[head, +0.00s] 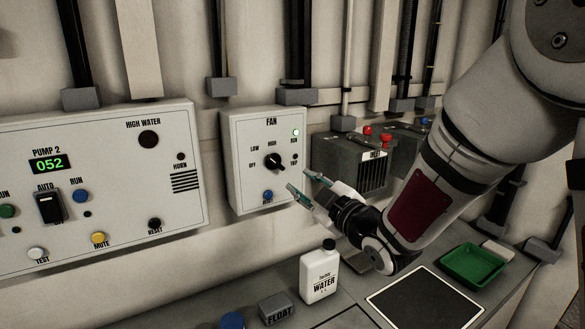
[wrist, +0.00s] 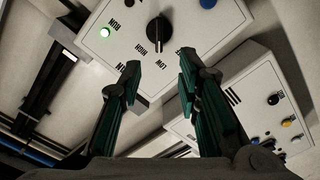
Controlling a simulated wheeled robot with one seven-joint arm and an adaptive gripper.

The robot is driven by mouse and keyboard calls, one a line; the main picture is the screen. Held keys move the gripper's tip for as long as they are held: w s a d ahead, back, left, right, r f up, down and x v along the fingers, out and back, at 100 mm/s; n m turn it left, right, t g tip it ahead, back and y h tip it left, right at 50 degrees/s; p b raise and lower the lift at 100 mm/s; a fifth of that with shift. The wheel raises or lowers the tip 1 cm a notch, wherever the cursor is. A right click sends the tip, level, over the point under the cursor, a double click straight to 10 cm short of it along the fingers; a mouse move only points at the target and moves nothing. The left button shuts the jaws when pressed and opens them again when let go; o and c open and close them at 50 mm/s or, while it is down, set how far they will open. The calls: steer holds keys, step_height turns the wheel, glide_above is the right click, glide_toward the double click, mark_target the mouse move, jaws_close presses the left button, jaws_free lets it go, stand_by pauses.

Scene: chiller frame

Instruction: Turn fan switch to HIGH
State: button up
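The fan box (head: 241,190) is a white panel on the wall, marked FAN. Its black knob (head: 274,161) sits among the labels OFF, LOW and HIGH. The knob's long axis slants to the upper left, roughly toward LOW; its exact setting is hard to tell. The knob also shows at the top of the wrist view (wrist: 158,30). A green lamp (head: 295,132) on the box is lit. My gripper (head: 298,180) is open and empty, to the lower right of the knob and apart from it. In the wrist view, the knob lies beyond the gap between the fingers (wrist: 159,62).
The PUMP 2 panel (head: 110,215) with buttons and a switch is to the left. A dark heater-like box (head: 345,160) is to the right. Below are a white water bottle (head: 319,275), a FLOAT block (head: 276,308) and a green tray (head: 474,266).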

mark_target(276, 163)
steer(key=x, duration=1.3)
steer(key=shift+w+a+p, duration=0.25)
steer(key=shift+w+p, duration=0.1)
jaws_close()
